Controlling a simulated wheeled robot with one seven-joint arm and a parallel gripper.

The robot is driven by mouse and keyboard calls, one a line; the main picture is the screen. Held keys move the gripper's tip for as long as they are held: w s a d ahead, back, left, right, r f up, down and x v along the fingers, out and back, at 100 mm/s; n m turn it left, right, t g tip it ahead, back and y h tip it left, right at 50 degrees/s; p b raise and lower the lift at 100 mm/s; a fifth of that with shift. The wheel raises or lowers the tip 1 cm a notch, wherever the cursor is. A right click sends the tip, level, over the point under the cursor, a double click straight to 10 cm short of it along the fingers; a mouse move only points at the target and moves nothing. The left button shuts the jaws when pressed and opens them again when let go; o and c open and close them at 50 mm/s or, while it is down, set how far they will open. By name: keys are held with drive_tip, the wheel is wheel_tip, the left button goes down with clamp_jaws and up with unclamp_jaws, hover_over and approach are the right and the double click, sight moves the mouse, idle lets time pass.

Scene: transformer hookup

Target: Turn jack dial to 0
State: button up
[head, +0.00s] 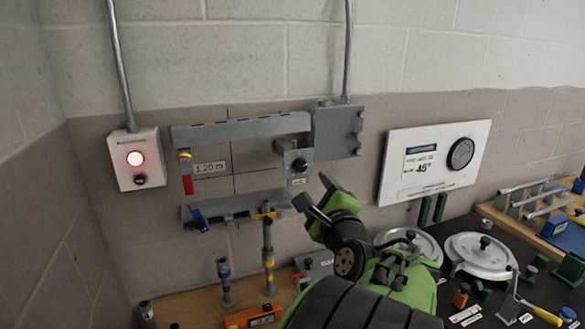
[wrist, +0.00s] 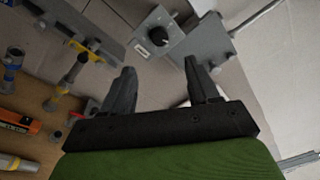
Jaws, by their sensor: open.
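A black dial (head: 299,164) sits on a small grey box on the wall, below the right end of the grey upper bar, with a small unreadable label under it. I take it to be the jack dial. In the wrist view the dial (wrist: 159,36) shows beyond and between my fingertips, with a pale mark on its face; its setting is too small to read. My gripper (head: 312,191) is open and empty, below and slightly right of the dial, apart from it. In the wrist view my gripper (wrist: 159,65) has its two dark fingers spread wide.
A grey lower bar (head: 235,205) and a yellow-collared post (head: 267,250) stand left of my gripper. A white display panel (head: 432,160) is at right. Tools and round lids crowd the bench.

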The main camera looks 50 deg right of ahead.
sight(301, 168)
drive_tip(key=p+x, duration=0.1)
drive_tip(key=x, duration=1)
drive_tip(key=shift+w+d, duration=0.3)
drive_tip(key=shift+c, duration=0.2)
drive_tip(key=c, duration=1)
drive_tip(key=shift+f+n, duration=0.1)
drive_tip(key=shift+n, duration=0.2)
